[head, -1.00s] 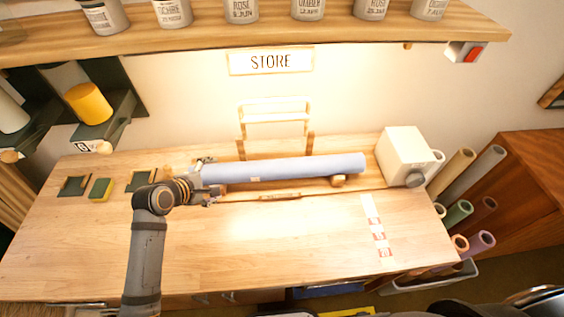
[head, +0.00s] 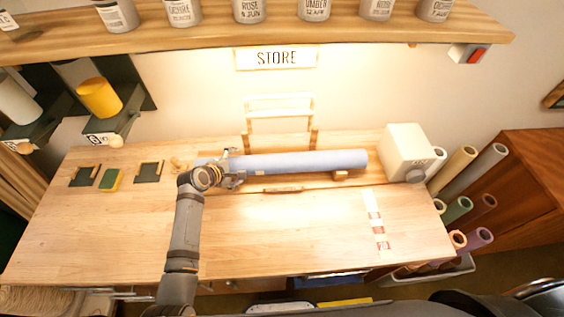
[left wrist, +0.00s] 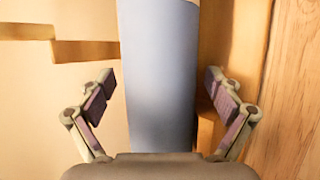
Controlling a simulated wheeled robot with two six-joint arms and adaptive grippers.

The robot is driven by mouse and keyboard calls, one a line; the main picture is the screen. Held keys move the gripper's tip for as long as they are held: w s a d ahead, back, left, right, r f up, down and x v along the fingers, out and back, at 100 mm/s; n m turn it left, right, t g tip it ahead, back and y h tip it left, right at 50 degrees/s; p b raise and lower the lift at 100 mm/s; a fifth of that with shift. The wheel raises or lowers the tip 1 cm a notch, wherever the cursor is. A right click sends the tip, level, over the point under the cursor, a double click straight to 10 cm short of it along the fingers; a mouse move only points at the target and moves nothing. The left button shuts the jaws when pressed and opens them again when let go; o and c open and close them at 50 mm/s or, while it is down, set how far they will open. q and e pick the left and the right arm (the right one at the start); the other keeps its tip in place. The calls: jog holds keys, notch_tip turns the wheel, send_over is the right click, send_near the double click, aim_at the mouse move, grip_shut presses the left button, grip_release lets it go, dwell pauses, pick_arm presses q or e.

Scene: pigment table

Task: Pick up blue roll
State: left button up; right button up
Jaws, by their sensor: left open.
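The blue roll (head: 300,162) lies lengthwise along the back of the table in the head view, resting on wooden supports. My left gripper (head: 232,168) is at the roll's left part, with a short length of roll showing beyond it to the left. In the left wrist view the blue roll (left wrist: 160,80) runs between the two open fingers of my left gripper (left wrist: 160,95). A gap shows between each finger and the roll. My right gripper is not in view.
A white box (head: 405,152) stands just right of the roll's right end. A wooden frame (head: 281,122) stands behind the roll. Green pads (head: 111,179) lie at the left. A shelf with pots (head: 250,45) hangs above. The table front (head: 290,230) is clear.

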pick_arm(q)
jog(key=shift+s+a, duration=0.1)
jog(key=shift+s, duration=0.05)
jog(key=c, duration=1.7)
jog(key=shift+r, duration=0.15)
jog(key=shift+c, duration=0.6)
